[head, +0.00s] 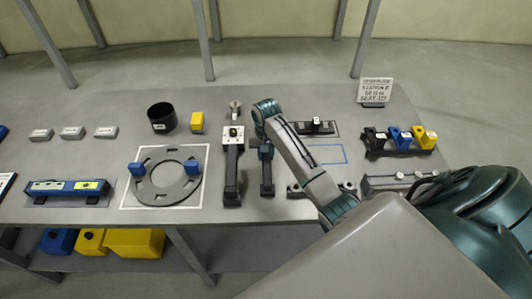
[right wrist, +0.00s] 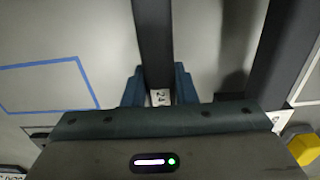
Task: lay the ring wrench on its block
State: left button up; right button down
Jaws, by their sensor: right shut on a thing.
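My right gripper (head: 266,150) is shut on a long dark bar, which I take for the ring wrench (head: 267,181). Its shaft points toward the front of the table. In the right wrist view the shaft (right wrist: 153,45) runs between the blue fingers (right wrist: 159,88), with a small white number tag at the grip. A shadow lies beside it, apart from the shaft. The ring end is hidden by the gripper. A low black block (head: 315,128) with a small upright piece sits in a dark outline, right of my forearm; I cannot tell whether it is the wrench's block. My left gripper is not in view.
Another dark long tool (head: 231,180) lies close left of the wrench. A slotted ring plate (head: 166,178) and a yellow block (head: 197,122) are farther left. A blue outlined area (head: 327,154) is empty. A rack of coloured blocks (head: 400,141) stands right.

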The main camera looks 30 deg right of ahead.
jog(key=shift+f, duration=0.15)
jog(key=shift+f, duration=0.5)
dwell(0.9)
jog(key=c, duration=1.1)
grip_release()
jog(key=shift+r, duration=3.5)
